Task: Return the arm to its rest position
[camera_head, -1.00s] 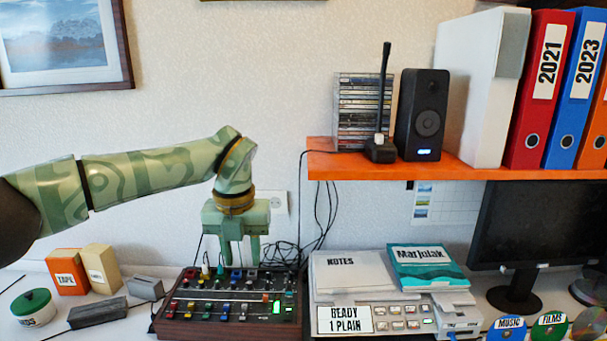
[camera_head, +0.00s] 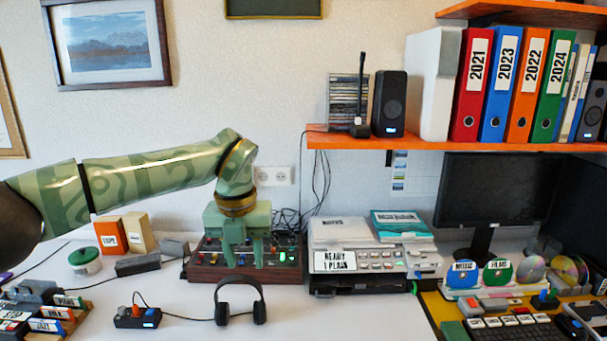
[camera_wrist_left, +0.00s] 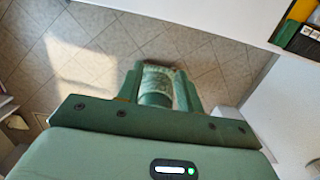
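My left arm (camera_head: 150,178) comes in from the left in the head view, bends at the wrist and hangs down. Its green gripper (camera_head: 244,262) points downward with its two fingers apart and nothing seen between them. In the picture it overlaps the mixing console (camera_head: 215,268). In the left wrist view the open fingers (camera_wrist_left: 160,78) are over the tiled floor, with a green patterned part, probably mine, between them. The gripper thus appears to hang in front of the desk, not over it. My right gripper is out of view.
The white desk (camera_head: 330,322) holds headphones (camera_head: 240,303), a small black box (camera_head: 138,318), a printer-like device (camera_head: 385,262) and a disc rack (camera_head: 492,292). An orange shelf (camera_head: 450,146) carries binders and a speaker (camera_head: 389,104). Open floor (camera_wrist_left: 90,50) lies below the gripper.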

